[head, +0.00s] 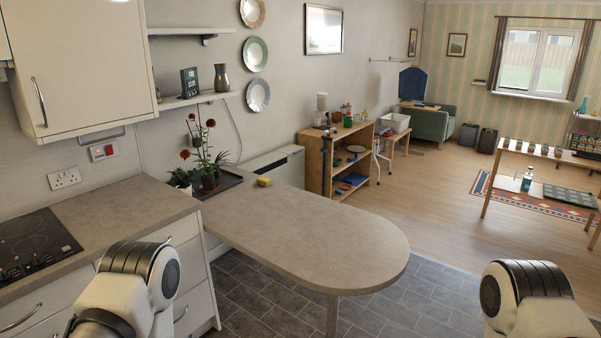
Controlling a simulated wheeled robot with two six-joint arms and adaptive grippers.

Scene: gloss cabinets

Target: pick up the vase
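A dark olive-brown vase (221,78) stands upright on the lower white wall shelf in the upper left of the head view. A light blue vase-shaped object (583,104) stands far off at the right edge, on a rack near the window. Only upper parts of my two arms show, at the bottom left and bottom right. Both grippers are outside the picture, so their state does not show. Nothing of mine is near either vase.
The lower shelf (188,101) also holds a dark framed device (190,82). Below are potted red flowers (207,160) on a dark tray and a yellow sponge-like item (264,182). The rounded counter (310,232) is otherwise clear. A wall cabinet (88,62) is at left.

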